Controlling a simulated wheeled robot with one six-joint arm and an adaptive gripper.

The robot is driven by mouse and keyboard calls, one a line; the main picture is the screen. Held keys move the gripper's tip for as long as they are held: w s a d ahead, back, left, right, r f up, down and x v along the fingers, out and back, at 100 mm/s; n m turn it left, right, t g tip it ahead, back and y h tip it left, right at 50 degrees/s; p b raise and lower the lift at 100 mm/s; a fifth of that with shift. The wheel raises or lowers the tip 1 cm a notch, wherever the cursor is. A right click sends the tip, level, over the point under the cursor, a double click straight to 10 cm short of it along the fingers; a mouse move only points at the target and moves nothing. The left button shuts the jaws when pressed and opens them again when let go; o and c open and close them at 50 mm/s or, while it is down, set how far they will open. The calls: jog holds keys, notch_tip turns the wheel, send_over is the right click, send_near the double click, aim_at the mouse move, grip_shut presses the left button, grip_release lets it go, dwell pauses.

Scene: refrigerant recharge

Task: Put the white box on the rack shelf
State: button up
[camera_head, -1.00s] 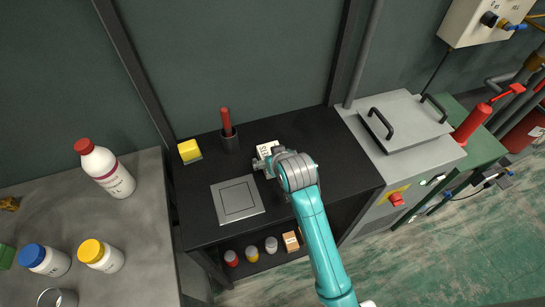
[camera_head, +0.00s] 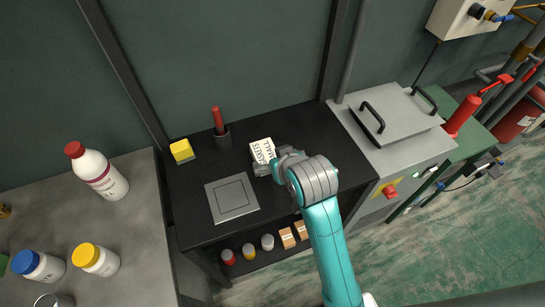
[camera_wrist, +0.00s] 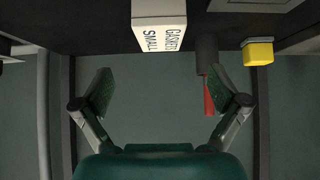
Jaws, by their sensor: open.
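The white box (camera_head: 262,151), lettered "GASKETS SMALL", stands on the black top of the rack (camera_head: 300,130), behind the grey square plate. My gripper (camera_head: 281,160) is just to the front right of the box and hides part of it. In the wrist view, which shows the scene upside down, the box (camera_wrist: 159,24) is at the top centre. There the fingers of my gripper (camera_wrist: 165,92) are spread wide and empty, with the box beyond them. The rack's lower shelf (camera_head: 262,264) is partly visible below the top.
The lower shelf holds small jars (camera_head: 249,251) and brown cartons (camera_head: 288,238). On the top are a grey plate (camera_head: 231,197), a dark cup with a red handle (camera_head: 221,137) and a yellow block (camera_head: 182,151). A grey lidded unit (camera_head: 395,130) adjoins at right; a bottle-laden table (camera_head: 130,225) stands left.

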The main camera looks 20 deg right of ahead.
jog(key=shift+s+r, duration=0.2)
jog(key=shift+s, duration=0.05)
jog(key=shift+t, duration=0.7)
jog(key=s+f, duration=0.4)
jog(key=f, duration=0.1)
jog(key=s+f, duration=0.2)
jog(key=s, duration=0.1)
jog(key=shift+s+d+f, duration=0.1)
jog(key=shift+d+f, duration=0.05)
jog(key=shift+d, duration=0.2)
jog(key=s+f+t, duration=0.1)
jog(key=s+t, duration=0.1)
jog(key=s, duration=1.6)
jog(key=shift+d+f+t, duration=0.4)
jog(key=shift+d, duration=0.05)
jog(key=shift+o, duration=0.3)
jog(key=s+r+t, duration=0.1)
jog(key=s+r, duration=0.4)
jog(key=s, duration=0.5)
jog(key=shift+s+d+r+t, duration=0.15)
jog(key=shift+s+r+t, duration=0.05)
jog(key=shift+r+t, duration=0.1)
